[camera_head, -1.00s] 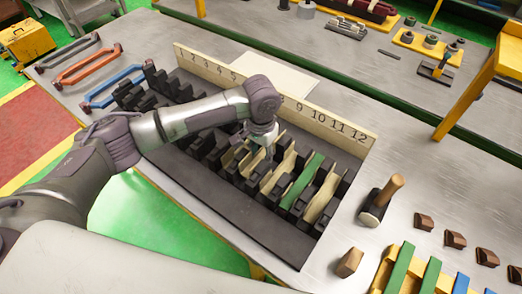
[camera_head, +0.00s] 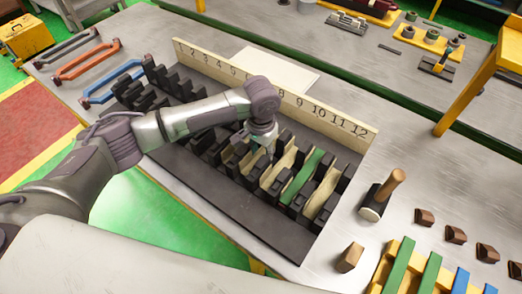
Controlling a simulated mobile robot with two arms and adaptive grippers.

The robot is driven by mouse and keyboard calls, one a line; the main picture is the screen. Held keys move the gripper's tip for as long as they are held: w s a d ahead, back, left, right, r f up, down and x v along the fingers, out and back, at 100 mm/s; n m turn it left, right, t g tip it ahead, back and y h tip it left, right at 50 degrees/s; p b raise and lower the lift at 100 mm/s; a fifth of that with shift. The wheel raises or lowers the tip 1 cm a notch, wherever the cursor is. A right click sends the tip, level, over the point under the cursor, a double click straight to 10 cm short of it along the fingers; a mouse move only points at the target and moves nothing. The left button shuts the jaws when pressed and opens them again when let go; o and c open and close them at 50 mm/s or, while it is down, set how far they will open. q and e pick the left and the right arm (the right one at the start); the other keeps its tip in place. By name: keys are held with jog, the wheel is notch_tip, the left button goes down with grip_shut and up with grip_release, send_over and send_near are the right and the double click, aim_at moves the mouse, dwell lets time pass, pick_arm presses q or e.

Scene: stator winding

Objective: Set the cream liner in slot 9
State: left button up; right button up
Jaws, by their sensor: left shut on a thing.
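My left gripper (camera_head: 260,147) comes down over the dark slotted stator block (camera_head: 215,205), near the slots below numbers 8 and 9. It is shut on a cream liner (camera_head: 247,160) whose lower part is among the dark teeth. The fingertips and the liner's top are partly hidden by the wrist, so the exact slot and depth cannot be told. Another cream liner (camera_head: 282,166) and a green liner (camera_head: 302,177) stand to the right, then one more cream liner (camera_head: 322,196). The number board (camera_head: 318,113) stands along the back. My right gripper is not in view.
Green and blue strips lie on a yellow rack (camera_head: 385,262) at lower right, with several brown wedges (camera_head: 456,235) nearby. Coloured handles (camera_head: 88,64) lie at the left.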

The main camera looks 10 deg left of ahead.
pick_arm(q)
jog(key=shift+f, duration=0.45)
dwell(0.8)
jog(key=o, duration=0.9)
jog(key=shift+o, duration=0.2)
jog(key=shift+p, duration=0.35)
jog(key=shift+r+p, duration=0.8)
jog(key=shift+p, duration=0.25)
notch_tip(320, 180, up, 8)
jog(key=p, duration=0.8)
jog(key=shift+f+p, duration=0.25)
jog(key=shift+p, duration=0.15)
